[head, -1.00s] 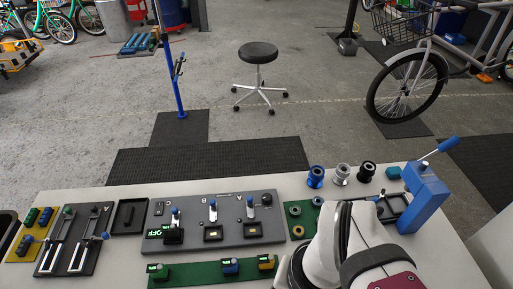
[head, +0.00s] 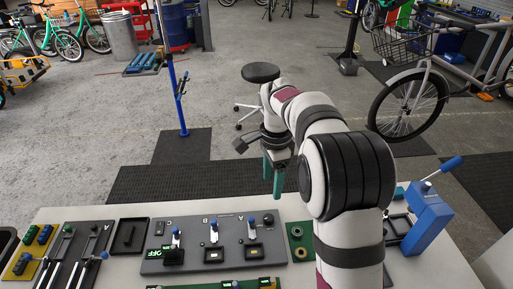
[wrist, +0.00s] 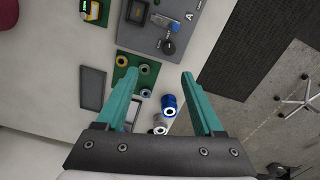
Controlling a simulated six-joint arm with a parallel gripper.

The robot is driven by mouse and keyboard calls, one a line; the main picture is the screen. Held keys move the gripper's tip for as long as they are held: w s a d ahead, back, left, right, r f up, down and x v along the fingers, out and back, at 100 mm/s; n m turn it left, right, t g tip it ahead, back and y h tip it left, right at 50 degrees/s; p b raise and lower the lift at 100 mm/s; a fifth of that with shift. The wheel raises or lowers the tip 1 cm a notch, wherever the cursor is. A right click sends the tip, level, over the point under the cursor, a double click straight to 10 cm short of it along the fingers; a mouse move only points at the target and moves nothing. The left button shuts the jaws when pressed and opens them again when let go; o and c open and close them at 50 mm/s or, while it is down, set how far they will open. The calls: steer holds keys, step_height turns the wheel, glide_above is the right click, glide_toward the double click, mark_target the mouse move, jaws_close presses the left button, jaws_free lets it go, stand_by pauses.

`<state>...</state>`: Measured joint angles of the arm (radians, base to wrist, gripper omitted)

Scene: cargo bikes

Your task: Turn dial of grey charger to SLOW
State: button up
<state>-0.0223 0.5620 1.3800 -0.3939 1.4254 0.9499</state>
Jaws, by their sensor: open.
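A grey panel (head: 228,245) lies on the bench, carrying blue-topped levers, small display boxes and a round dark knob (head: 268,219). A lit green OFF display (head: 166,247) shows at its left unit. I cannot tell which part is the grey charger's dial, and no SLOW mark is legible. In the wrist view the panel's end (wrist: 180,22) shows at the top, with a blue lever and the dark knob (wrist: 168,47). My gripper (head: 273,178) is open and empty, raised with its teal fingers pointing down, apart from the panel. It also shows in the wrist view (wrist: 160,82).
A green board with rings (head: 299,242) lies right of the panel. A blue lever press (head: 426,218) stands on the bench's right side. Blue and grey spools (wrist: 168,106) stand near the rings. Another green board (head: 210,286) lies in front.

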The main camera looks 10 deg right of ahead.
mark_target(269, 217)
steer(key=shift+m, duration=0.4)
steer(key=f, duration=0.6)
steer(key=w+f, duration=0.1)
steer(key=f, duration=0.4)
steer(key=w+f, duration=0.1)
steer(key=f, duration=0.5)
steer(key=shift+w+f, duration=0.2)
steer(key=shift+f, duration=0.1)
jaws_close()
